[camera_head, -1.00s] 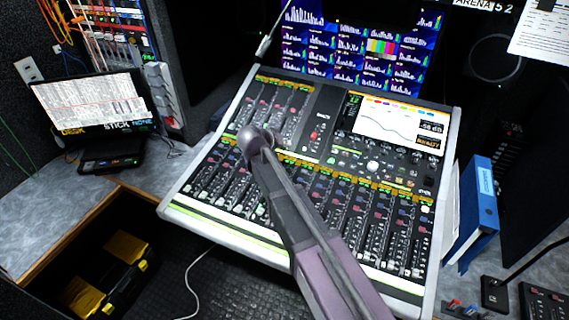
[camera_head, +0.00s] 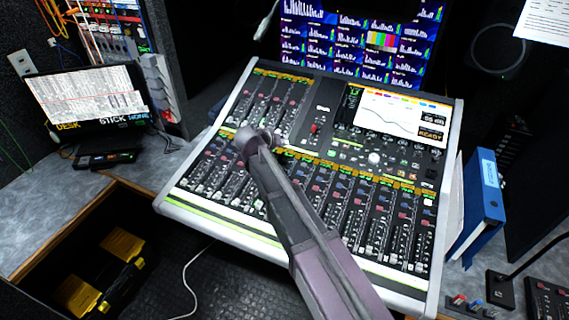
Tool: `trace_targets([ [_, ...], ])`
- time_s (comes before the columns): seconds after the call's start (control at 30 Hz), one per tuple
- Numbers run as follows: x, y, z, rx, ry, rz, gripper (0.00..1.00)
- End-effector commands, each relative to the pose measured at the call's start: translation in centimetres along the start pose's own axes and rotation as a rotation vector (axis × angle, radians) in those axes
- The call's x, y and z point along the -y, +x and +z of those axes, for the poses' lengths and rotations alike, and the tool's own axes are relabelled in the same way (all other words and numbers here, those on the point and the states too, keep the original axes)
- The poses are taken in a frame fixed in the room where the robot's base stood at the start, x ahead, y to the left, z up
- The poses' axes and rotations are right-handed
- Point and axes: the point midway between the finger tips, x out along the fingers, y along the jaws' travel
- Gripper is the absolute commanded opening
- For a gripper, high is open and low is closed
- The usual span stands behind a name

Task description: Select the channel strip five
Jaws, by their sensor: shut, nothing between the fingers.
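The mixing console (camera_head: 225,218) stands in the middle, with a long lower bank of channel strips (camera_head: 215,170) and a shorter upper bank (camera_head: 268,100). The strip numbers are too small to read, so I cannot tell channel strip five for certain. My arm reaches up from the bottom right over the lower bank and hides some of its strips. My gripper (camera_head: 262,141), at the arm's far end, is shut and empty, over the left-middle of the console near the top of the lower bank. I cannot tell whether it touches a button.
The console's screen (camera_head: 400,112) is at its upper right, with a monitor wall (camera_head: 360,45) behind. A blue binder (camera_head: 483,205) stands close to the right edge. A laptop-like display (camera_head: 85,103) is at left. A gooseneck device (camera_head: 500,290) is at lower right.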

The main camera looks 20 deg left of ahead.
Motion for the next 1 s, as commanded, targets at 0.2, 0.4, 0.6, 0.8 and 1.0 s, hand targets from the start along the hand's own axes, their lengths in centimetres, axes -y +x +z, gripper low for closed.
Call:
trace_targets([
  [0.2,1.2,1.6,1.2,0.000,0.000,0.000,0.00],
  [0.4,2.0,2.6,2.0,0.000,0.000,0.000,0.00],
  [0.6,2.6,3.4,2.5,0.000,-0.001,-0.001,0.00],
  [0.8,2.8,3.6,2.7,-0.001,-0.001,-0.001,0.00],
  [1.0,2.8,3.5,2.6,-0.001,-0.001,-0.001,0.00],
])
